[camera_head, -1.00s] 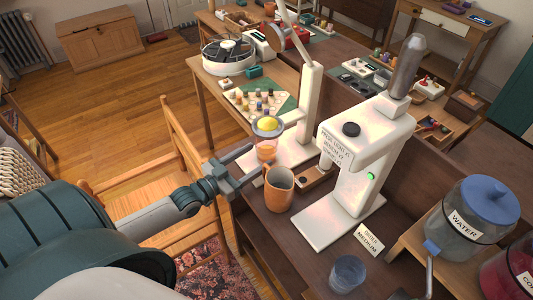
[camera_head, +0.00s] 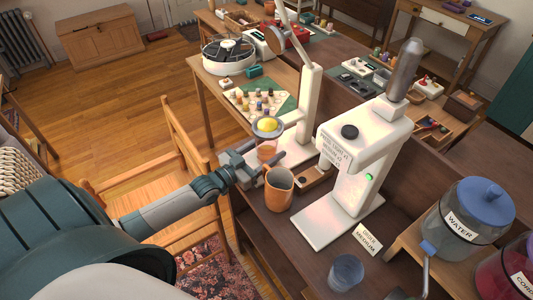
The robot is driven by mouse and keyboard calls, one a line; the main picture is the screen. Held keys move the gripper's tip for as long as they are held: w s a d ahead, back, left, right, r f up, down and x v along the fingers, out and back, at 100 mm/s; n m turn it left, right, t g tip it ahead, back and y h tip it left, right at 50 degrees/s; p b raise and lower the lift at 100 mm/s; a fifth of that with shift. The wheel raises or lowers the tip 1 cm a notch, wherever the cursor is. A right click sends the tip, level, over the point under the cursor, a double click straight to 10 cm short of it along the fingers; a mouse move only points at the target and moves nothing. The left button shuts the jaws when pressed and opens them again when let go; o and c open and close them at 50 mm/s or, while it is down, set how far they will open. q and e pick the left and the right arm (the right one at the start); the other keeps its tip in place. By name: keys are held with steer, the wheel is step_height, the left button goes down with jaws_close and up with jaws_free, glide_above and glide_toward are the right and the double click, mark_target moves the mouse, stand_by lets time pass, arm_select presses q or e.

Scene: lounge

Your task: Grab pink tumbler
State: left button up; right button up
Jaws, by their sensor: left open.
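The pink tumbler (camera_head: 267,152) is a translucent pinkish-orange cup. It stands under the strainer of the white lever press, left of centre in the head view. My left gripper (camera_head: 264,159) comes in from the left and is open. Its fingers are at the tumbler and overlap its lower part in the picture. I cannot tell whether they touch it. The tumbler's base is partly hidden by the gripper and the orange jug. My right gripper is not in view.
An orange-brown jug (camera_head: 279,190) stands close in front of the gripper. The white press (camera_head: 308,105) rises behind it, and a second white machine (camera_head: 352,165) stands to the right. A blue glass (camera_head: 346,272) and a water dispenser (camera_head: 468,222) are at lower right.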

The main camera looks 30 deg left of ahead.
arm_select(q)
steer(key=shift+c, duration=0.7)
steer(key=c, duration=0.9)
steer(key=shift+o, duration=0.2)
steer(key=shift+r, duration=0.3)
